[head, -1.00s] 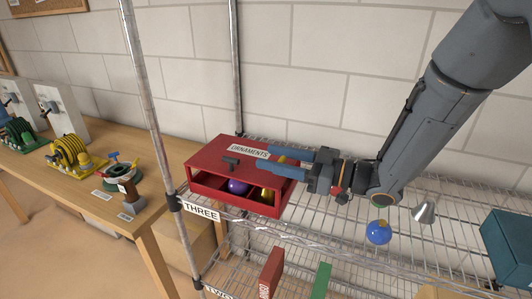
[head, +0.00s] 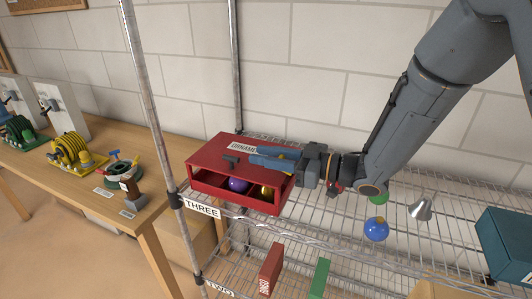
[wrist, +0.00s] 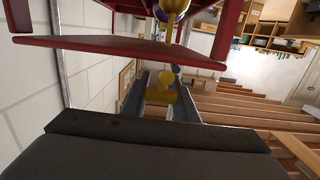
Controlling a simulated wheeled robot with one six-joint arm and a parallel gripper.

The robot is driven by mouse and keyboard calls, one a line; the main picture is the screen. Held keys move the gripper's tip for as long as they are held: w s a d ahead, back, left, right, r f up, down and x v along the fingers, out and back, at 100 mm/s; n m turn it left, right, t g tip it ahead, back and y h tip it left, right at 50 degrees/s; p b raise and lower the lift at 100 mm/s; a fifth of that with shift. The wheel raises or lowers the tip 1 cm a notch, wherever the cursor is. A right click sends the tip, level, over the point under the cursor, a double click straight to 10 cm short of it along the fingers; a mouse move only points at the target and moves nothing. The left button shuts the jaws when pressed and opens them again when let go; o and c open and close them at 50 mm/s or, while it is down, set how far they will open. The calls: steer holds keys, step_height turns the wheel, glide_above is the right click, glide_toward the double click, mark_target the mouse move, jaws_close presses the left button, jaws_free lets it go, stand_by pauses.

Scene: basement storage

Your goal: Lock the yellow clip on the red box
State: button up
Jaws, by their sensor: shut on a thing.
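The red box (head: 208,150) stands on the wire shelf, with a dark handle on its lid and an ORNAMENTS label partly covered by my gripper. Its front is open and shows a purple ball (head: 238,184) and a gold ornament (head: 266,191) inside. My gripper (head: 262,157) is at the box's right end, over the lid's edge. In the wrist view, the yellow clip (wrist: 160,92) is between my two fingers, which are shut on it. In the head view the fingers hide most of the clip, so I cannot tell its exact position against the lid.
A metal post (head: 150,95) rises at the shelf's left front. A wooden table (head: 75,181) holds reels.

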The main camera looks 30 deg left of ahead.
steer(key=shift+s+a+f+h+b, duration=0.1)
steer(key=shift+a+f+h+b, duration=0.15)
steer(key=shift+f, duration=0.4)
steer(key=shift+a+f+h+b, duration=0.15)
steer(key=shift+f+b, duration=0.15)
steer(key=shift+f, duration=0.35)
steer(key=o, duration=1.1)
steer(key=shift+c, duration=0.2)
steer(key=shift+r, duration=0.1)
steer(key=shift+d, duration=0.1)
steer(key=d, duration=0.2)
steer(key=d+b, duration=0.1)
steer(key=d, duration=0.2)
steer(key=w+d+r+b, duration=0.1)
steer(key=d, duration=0.1)
steer(key=shift+d, duration=0.25)
